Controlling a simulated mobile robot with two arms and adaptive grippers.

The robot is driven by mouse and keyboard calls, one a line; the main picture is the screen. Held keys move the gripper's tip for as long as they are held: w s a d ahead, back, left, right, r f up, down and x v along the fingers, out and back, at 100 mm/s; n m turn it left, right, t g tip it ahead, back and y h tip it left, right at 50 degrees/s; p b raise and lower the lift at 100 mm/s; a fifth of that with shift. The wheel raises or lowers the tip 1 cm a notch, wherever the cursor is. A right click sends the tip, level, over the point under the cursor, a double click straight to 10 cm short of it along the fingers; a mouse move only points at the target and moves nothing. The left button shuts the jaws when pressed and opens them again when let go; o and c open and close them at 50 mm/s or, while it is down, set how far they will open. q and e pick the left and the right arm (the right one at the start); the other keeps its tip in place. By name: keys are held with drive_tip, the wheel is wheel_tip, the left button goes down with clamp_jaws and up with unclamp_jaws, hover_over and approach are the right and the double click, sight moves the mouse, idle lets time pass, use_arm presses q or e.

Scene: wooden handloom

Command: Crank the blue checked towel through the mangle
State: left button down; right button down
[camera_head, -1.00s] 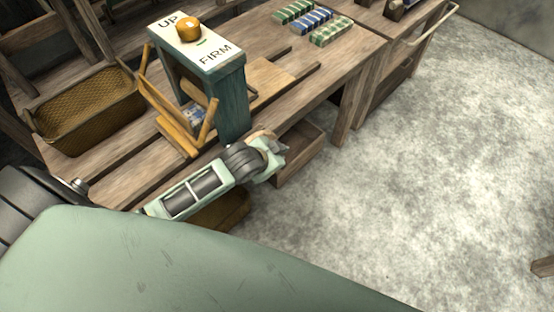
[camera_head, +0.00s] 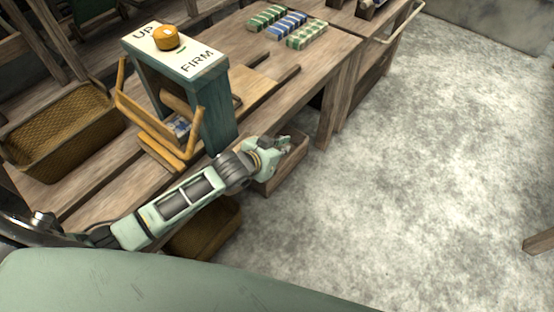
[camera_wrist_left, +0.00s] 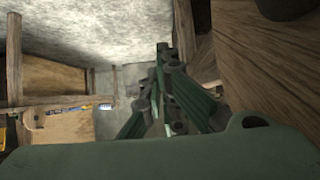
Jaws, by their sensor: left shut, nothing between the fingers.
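The mangle (camera_head: 214,110) is a teal frame on the wooden bench, with a white top marked UP and FIRM and an orange knob (camera_head: 167,37). Wooden feed bars (camera_head: 150,118) stick out of its left side. A small blue and white patch of cloth (camera_head: 181,127) shows low inside the frame; I cannot tell how far it runs between the rollers. My left gripper (camera_head: 284,146) is shut and empty, to the right of the mangle's foot and apart from it. Its fingers also show in the left wrist view (camera_wrist_left: 160,85). I cannot make out the crank clearly. My right gripper is out of view.
Folded checked towels, green and blue (camera_head: 288,24), lie at the bench's back. A wicker basket (camera_head: 60,130) stands left of the mangle. An open wooden drawer or box (camera_head: 283,172) is below the gripper.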

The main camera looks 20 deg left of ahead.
use_arm(q)
drive_tip(key=s+f, duration=0.1)
drive_tip(key=s+a+f, duration=0.1)
drive_tip(key=f, duration=0.1)
drive_tip(key=shift+s+p, duration=0.2)
drive_tip(key=shift+p, duration=0.2)
drive_tip(key=shift+d, duration=0.1)
drive_tip(key=shift+r, duration=0.1)
